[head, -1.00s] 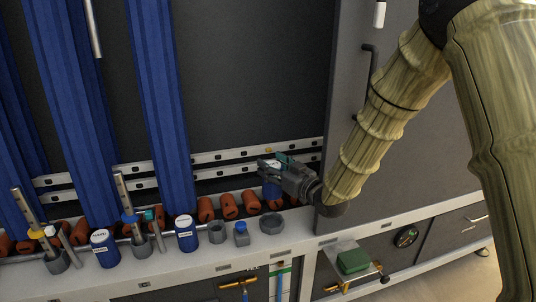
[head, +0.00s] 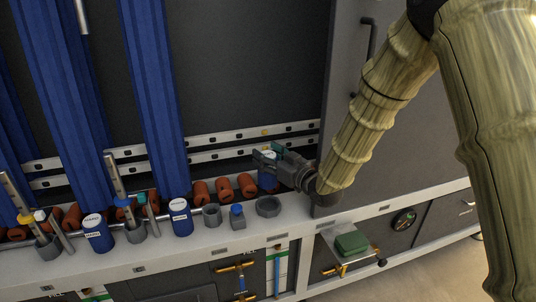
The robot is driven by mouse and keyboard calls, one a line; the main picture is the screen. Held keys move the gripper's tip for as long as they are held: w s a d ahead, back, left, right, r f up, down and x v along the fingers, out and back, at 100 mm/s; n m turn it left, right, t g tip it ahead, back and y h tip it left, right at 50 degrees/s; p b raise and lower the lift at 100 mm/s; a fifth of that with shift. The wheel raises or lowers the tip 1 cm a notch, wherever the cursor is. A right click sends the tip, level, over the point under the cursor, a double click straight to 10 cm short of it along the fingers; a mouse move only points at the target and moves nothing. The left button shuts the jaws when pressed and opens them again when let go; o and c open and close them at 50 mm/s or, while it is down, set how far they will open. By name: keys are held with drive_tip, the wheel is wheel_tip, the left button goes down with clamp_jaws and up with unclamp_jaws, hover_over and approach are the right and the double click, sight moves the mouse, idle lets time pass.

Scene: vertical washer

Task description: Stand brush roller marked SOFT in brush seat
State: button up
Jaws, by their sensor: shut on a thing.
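My gripper (head: 266,160) is shut on a blue brush roller (head: 268,183) with a pale top, held upright. Any marking on the held roller is too small or covered to read. It shows behind and just above a low, wide grey ring (head: 268,206) on the ledge, which looks like a seat; I cannot tell whether they touch. A narrower grey cup (head: 212,216) stands farther left, empty as far as I can see. Two more blue rollers with white labels stand on the ledge, one at the left (head: 97,235) and one nearer the middle (head: 181,216); their words are not clearly legible.
A small grey block with a blue top (head: 238,218) stands between the cup and the ring. Orange rollers (head: 223,190) line the back of the ledge. Tall blue brushes (head: 155,100) hang at left. Metal rods stand in grey holders (head: 135,232). A grey cabinet is at right.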

drive_tip(key=b, duration=0.2)
hover_over(274, 187)
drive_tip(key=x, duration=0.3)
drive_tip(key=shift+d+f, duration=0.1)
drive_tip(key=shift+f, duration=2)
drive_tip(key=shift+s+f+b, duration=0.1)
drive_tip(key=shift+f+b, duration=1.2)
drive_tip(key=shift+f, duration=1.85)
drive_tip(key=o, duration=1.5)
drive_tip(key=shift+d, duration=0.1)
drive_tip(key=v, duration=1.2)
